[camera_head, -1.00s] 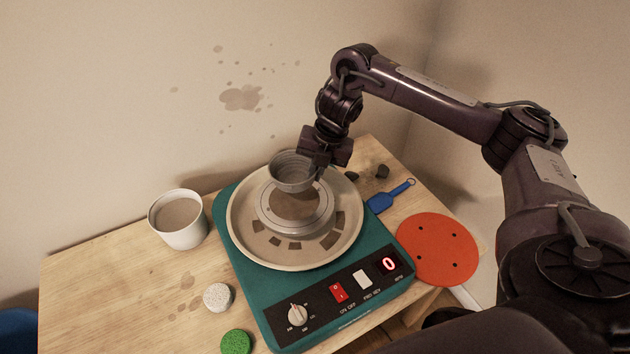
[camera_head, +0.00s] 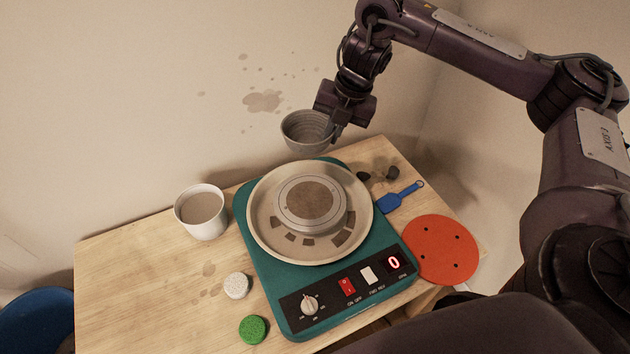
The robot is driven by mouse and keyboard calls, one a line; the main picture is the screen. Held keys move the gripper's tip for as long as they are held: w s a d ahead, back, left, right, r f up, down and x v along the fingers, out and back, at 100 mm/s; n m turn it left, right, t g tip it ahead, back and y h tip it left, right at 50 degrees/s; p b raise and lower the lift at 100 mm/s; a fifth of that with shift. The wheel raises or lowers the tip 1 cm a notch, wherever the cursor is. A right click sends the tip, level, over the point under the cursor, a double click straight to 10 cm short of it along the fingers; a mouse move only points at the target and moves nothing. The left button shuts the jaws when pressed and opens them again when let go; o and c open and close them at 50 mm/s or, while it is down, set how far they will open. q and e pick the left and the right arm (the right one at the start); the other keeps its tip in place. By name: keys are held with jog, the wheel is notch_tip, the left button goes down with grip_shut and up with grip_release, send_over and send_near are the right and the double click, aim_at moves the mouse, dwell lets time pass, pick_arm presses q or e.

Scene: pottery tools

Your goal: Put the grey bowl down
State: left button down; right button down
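The grey bowl (camera_head: 306,133) is upright in the air, above the back of the table and behind the wheel. My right gripper (camera_head: 337,128) is shut on the bowl's right rim; the fingertips are partly hidden by the bowl wall. The pottery wheel (camera_head: 258,240) is a teal box with a round beige splash pan and a grey disc with a brown patch (camera_head: 310,200). The disc is empty. My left gripper is not in view.
A white cup (camera_head: 202,226) of beige liquid stands left of the wheel. A white round sponge (camera_head: 237,286) and a green one (camera_head: 253,329) lie in front. A blue tool (camera_head: 398,197), an orange disc (camera_head: 439,249) and dark lumps (camera_head: 392,173) lie right. The wooden table's left area (camera_head: 130,270) is clear.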

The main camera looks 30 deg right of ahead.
notch_tip(320, 180, down, 16)
jog(key=b, duration=0.6)
jog(key=shift+r, duration=0.15)
jog(key=shift+f, duration=0.5)
notch_tip(320, 180, down, 3)
jog(key=shift+r, duration=0.1)
jog(key=shift+f, duration=0.35)
jog(key=c, duration=1.6)
grip_release()
jog(key=shift+r, duration=0.3)
jog(key=shift+v, duration=1.2)
jog(key=p+v, duration=0.2)
jog(key=v, duration=0.7)
jog(key=shift+r, duration=0.2)
